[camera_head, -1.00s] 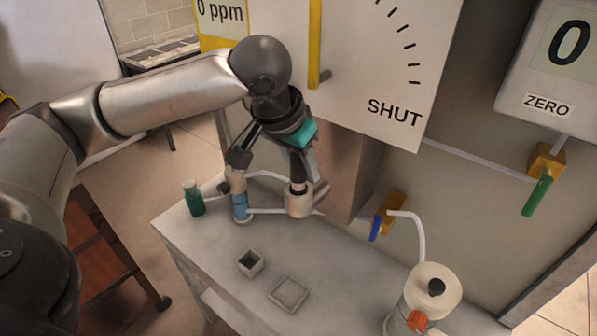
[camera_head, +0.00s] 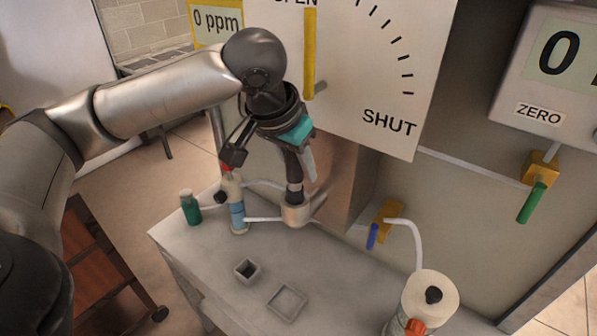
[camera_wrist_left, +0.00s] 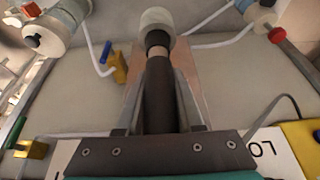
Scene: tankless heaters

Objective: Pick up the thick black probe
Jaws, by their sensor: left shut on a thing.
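The thick black probe (camera_head: 294,182) stands nearly upright with its lower end at a pale round holder (camera_head: 296,214) on the bench. I cannot tell whether its tip is still inside the holder. In the left wrist view the probe (camera_wrist_left: 158,88) runs between the two grey fingers, and the holder (camera_wrist_left: 157,20) shows at its far end. My left gripper (camera_head: 303,160) is shut on the upper part of the probe, above the holder. My right gripper is not in view.
A bottle with a blue band (camera_head: 237,214) and a green bottle (camera_head: 190,207) stand left of the holder. A small square cup (camera_head: 247,270) and a shallow tray (camera_head: 287,302) sit in front. A white canister (camera_head: 430,298) stands right. The dial panel (camera_head: 375,70) is close behind the gripper.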

